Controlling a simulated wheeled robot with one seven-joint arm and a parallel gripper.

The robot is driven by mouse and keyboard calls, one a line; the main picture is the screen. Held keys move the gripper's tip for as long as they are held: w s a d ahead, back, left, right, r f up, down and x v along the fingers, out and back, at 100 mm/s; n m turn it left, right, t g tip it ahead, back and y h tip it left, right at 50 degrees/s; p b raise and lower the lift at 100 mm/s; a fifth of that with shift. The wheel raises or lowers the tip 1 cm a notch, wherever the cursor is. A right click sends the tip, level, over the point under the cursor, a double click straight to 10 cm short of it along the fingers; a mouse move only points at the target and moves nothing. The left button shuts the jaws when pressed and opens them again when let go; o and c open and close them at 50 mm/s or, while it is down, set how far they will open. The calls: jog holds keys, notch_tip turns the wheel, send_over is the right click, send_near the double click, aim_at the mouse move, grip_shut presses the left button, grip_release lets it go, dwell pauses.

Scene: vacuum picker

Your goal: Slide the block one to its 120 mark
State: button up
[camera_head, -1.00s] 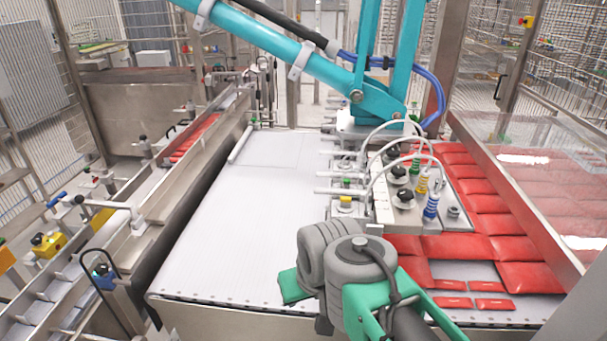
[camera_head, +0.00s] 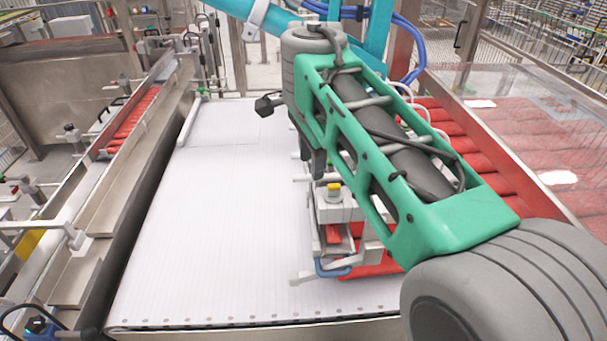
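A pale sliding block with a yellow-topped knob (camera_head: 334,190) shows left of my green arm link, above the white belt. No number or scale is readable on it, so I cannot tell whether it is block one, and the 120 mark cannot be made out. My arm crosses the picture from bottom right to upper middle and hides much of the picker head. The dark end of my gripper (camera_head: 313,165) points down just above and left of the yellow knob, apart from it in the picture. Its finger opening cannot be made out.
The white belt (camera_head: 215,220) is clear on its left. Red packs (camera_head: 480,165) lie to the right, beside a clear panel. A metal rail with red packs (camera_head: 132,122) runs along the left. A teal machine arm (camera_head: 235,8) and blue hoses hang at the back.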

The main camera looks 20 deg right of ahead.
aim_at(302, 176)
jog(key=w+f+m+b, duration=0.1)
jog(key=f, duration=0.1)
jog(key=w+f+m+b, duration=0.1)
jog(key=f, duration=0.1)
jog(key=w+a+f+m+b, duration=0.1)
jog(key=w+f+m, duration=0.1)
dwell(0.3)
jog(key=shift+c, duration=0.5)
grip_shut()
dwell(0.8)
